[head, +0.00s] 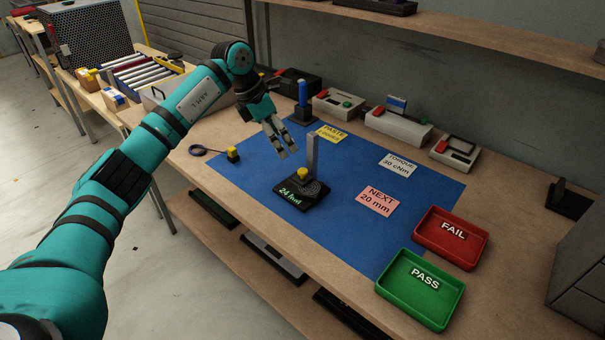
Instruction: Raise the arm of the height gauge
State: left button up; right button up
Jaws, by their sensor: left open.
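A small yellow block (302,174) sits low beside the post; I cannot clearly tell the gauge's arm from the base and block. My left gripper (287,152) is open and empty, fingers pointing down, just left of the post and above the yellow block, apart from both. My right gripper is not in view.
A blue mat (350,235) covers the bench's middle. A red FAIL tray (451,237) and green PASS tray (420,290) stand at right. A pink card (378,201) reads NEXT 20 mm. A blue-handled tool (303,95) stands behind.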

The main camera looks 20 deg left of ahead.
pick_arm(q)
notch_tip(320, 180, up, 7)
jog(key=p, duration=0.5)
jog(key=shift+p, duration=0.35)
dwell(0.7)
jog(key=o, duration=0.5)
jog(key=shift+r, duration=0.1)
